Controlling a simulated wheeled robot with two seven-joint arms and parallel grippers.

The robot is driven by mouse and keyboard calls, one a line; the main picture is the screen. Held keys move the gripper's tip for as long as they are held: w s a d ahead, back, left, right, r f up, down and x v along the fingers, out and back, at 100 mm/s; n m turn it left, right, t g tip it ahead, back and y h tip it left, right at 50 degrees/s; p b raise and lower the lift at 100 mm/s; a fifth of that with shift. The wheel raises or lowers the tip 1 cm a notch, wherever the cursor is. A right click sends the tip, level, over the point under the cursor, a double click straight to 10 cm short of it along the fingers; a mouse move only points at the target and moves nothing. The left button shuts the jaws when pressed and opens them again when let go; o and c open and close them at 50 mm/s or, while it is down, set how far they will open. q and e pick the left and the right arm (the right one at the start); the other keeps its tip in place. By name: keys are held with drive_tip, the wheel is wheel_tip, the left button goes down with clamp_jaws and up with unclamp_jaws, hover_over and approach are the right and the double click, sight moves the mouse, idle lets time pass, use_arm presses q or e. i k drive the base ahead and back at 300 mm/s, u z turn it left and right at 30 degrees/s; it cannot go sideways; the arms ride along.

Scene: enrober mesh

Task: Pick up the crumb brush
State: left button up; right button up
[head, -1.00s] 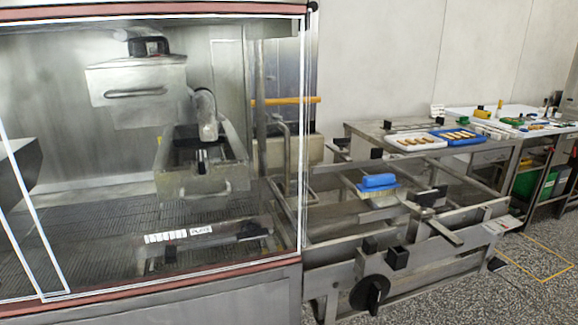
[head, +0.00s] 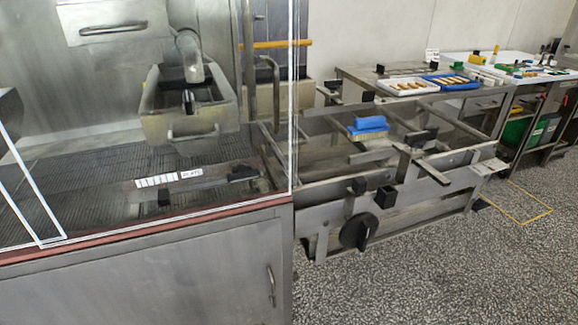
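The crumb brush (head: 370,125) has a blue top and a pale tan lower part that looks like bristles. It rests on the crossbars of the open metal conveyor frame (head: 336,210), right of the glass-fronted machine. Neither of my grippers shows in the head view, so I cannot see whether they are open or shut.
The enrober (head: 182,261) with its glass front and wire mesh fills the left. A black knob (head: 358,231) sticks out of the frame's near side. Behind stands a steel table with a white tray (head: 398,93) and a blue tray (head: 428,82). The speckled floor in front is clear.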

sight(373, 128)
drive_tip(key=z, duration=2.2)
drive_tip(key=i, duration=4.45)
drive_tip(key=u, duration=5.25)
